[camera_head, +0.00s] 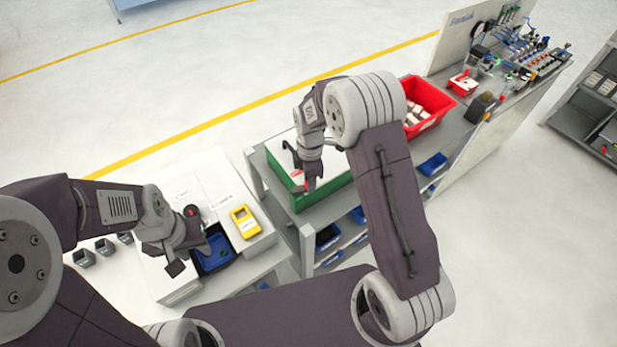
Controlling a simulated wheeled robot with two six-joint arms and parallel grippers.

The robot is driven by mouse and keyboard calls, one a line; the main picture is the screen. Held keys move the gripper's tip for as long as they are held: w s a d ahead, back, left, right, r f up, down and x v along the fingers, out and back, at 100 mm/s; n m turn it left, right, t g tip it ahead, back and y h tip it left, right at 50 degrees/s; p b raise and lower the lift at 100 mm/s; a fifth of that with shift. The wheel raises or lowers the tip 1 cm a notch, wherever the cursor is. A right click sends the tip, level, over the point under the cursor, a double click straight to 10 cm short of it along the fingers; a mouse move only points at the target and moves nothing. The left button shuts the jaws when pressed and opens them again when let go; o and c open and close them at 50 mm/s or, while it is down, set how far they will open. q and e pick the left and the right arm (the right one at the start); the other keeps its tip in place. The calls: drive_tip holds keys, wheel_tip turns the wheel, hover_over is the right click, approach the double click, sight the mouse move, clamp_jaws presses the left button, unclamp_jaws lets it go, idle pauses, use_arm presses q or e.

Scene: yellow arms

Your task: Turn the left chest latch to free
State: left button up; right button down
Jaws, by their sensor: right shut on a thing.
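A green chest (327,197) with a pale top stands on the grey bench right of the middle. My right gripper (309,181) points down at the chest's near front edge. It is shut on a small red latch (311,185), mostly hidden by the fingers, so its angle cannot be told. A second red spot shows on the chest just left of the fingers; I cannot tell what it is. My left gripper (188,258) hangs over the white table beside a blue tray, away from the chest. Its jaw gap is not clear.
The blue tray (214,254) and a yellow device (245,222) lie on the white table (190,183). A red bin (431,103) with pale items stands behind the chest to the right. Small blue bins (433,164) sit below the benchtop.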

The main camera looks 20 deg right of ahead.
drive_tip(key=m, duration=0.2)
drive_tip(key=shift+s+a+r+m, duration=0.1)
drive_tip(key=shift+s+r+m, duration=0.05)
drive_tip(key=shift+s+m, duration=0.25)
drive_tip(key=shift+s+a+m, duration=0.45)
drive_tip(key=shift+m, duration=1.3)
drive_tip(key=shift+s+a+m, duration=0.45)
drive_tip(key=shift+s+m, duration=0.05)
drive_tip(key=shift+m, duration=1.3)
drive_tip(key=shift+s+a+m, duration=0.45)
drive_tip(key=shift+m, duration=1.3)
drive_tip(key=c, duration=1.1)
unclamp_jaws()
drive_tip(key=shift+s, duration=0.1)
